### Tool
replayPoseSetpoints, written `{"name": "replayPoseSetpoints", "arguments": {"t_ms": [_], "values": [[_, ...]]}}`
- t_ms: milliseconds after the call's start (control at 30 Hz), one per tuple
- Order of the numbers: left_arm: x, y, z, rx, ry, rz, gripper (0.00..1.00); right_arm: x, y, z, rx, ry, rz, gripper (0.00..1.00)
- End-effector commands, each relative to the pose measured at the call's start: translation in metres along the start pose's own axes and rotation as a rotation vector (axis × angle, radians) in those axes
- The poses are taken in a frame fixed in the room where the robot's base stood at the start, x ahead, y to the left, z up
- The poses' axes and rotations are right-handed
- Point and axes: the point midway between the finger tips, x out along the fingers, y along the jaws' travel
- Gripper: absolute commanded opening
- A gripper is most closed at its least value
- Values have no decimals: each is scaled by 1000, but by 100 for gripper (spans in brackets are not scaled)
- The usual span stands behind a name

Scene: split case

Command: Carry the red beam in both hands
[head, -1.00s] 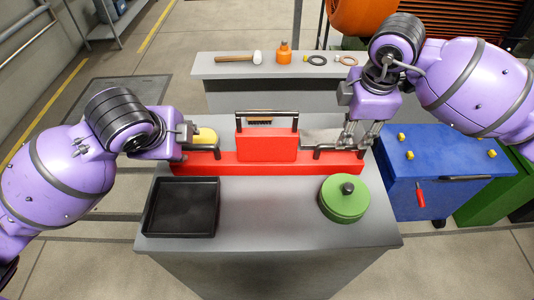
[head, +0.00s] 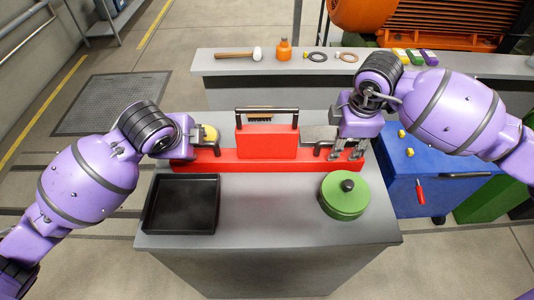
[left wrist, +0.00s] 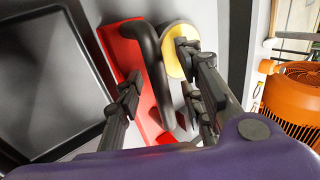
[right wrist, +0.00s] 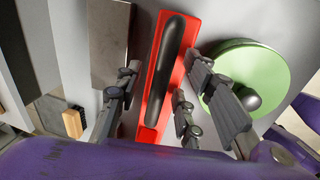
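The red beam (head: 225,163) lies across the grey table, with a black bar handle near each end. My left gripper (head: 197,145) is at the left handle (head: 206,150). In the left wrist view its open fingers stand on either side of that handle (left wrist: 153,72), apart from it. My right gripper (head: 347,152) is at the right handle (head: 322,148). In the right wrist view its open fingers straddle that handle (right wrist: 165,70) without closing on it. Exact finger heights are hard to tell.
A red case (head: 267,143) with a black handle stands mid-beam, a brush (head: 259,117) behind it. A black tray (head: 181,205) and green lidded pot (head: 344,197) are in front. A yellow round thing (left wrist: 177,50) is close to my left fingers. A grey plate (right wrist: 108,42) lies by the right handle.

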Motion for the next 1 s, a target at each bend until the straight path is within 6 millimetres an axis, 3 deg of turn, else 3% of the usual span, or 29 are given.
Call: {"name": "replayPoseSetpoints", "arguments": {"t_ms": [67, 333, 1000], "values": [[0, 0, 0, 0, 0, 0, 36, 0, 0, 0, 0, 0, 0, 36], [0, 0, 0, 0, 0, 0, 0, 0, 0, 0, 0, 0, 0, 0], [-4, -4, -1, 1, 3, -9, 0, -4, 3, 0, 2, 0, 7, 0]]}}
